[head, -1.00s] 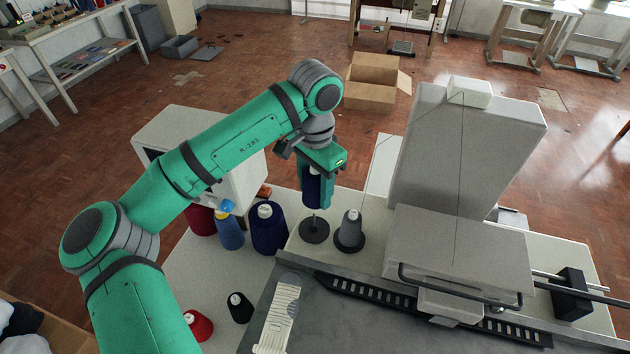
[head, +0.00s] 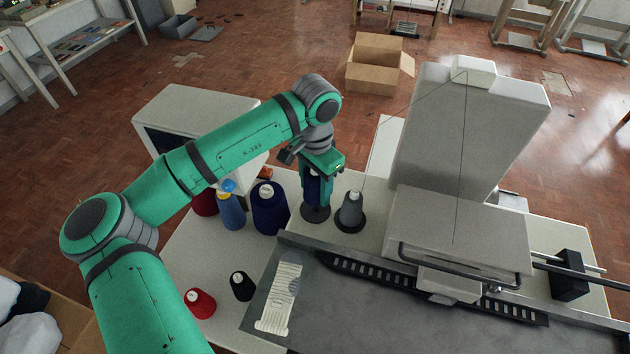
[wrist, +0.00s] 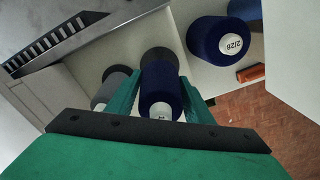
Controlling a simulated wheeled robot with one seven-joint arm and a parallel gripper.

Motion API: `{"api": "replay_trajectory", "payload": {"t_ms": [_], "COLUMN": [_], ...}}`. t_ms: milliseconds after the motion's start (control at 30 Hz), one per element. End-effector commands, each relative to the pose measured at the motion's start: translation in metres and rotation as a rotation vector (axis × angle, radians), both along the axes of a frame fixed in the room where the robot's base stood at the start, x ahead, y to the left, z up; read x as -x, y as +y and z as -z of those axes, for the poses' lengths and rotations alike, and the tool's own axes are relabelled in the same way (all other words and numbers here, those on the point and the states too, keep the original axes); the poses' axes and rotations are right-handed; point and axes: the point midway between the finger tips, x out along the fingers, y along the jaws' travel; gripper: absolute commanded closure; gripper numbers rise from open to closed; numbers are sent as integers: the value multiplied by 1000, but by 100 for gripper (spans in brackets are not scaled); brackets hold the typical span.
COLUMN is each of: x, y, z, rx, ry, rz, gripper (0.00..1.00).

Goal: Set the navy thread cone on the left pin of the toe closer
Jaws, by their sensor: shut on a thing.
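My gripper (head: 316,198) is shut on a small navy thread cone (head: 313,187), held upright over the dark round base of the left pin (head: 314,214). The cone's lower end is at or just above that base, and the pin is hidden. I cannot tell whether the cone touches the base. In the wrist view the navy cone (wrist: 160,88) sits between both green fingers (wrist: 160,98), with the dark base (wrist: 158,55) behind it. A grey cone (head: 350,210) stands on the right pin; it also shows in the wrist view (wrist: 108,92).
A larger navy cone (head: 269,208), a blue cone (head: 230,210) and a dark red cone (head: 204,200) stand left of my gripper. A red cone (head: 200,303) and a black cone (head: 242,286) stand nearer. The big grey machine (head: 465,130) is to the right.

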Motion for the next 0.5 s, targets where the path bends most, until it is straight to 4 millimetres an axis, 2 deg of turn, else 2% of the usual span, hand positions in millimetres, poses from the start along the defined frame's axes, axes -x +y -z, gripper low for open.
{"api": "replay_trajectory", "payload": {"t_ms": [500], "x": [0], "y": [0], "z": [33], "rx": [-1], "ry": [1], "rz": [0], "gripper": [78]}}
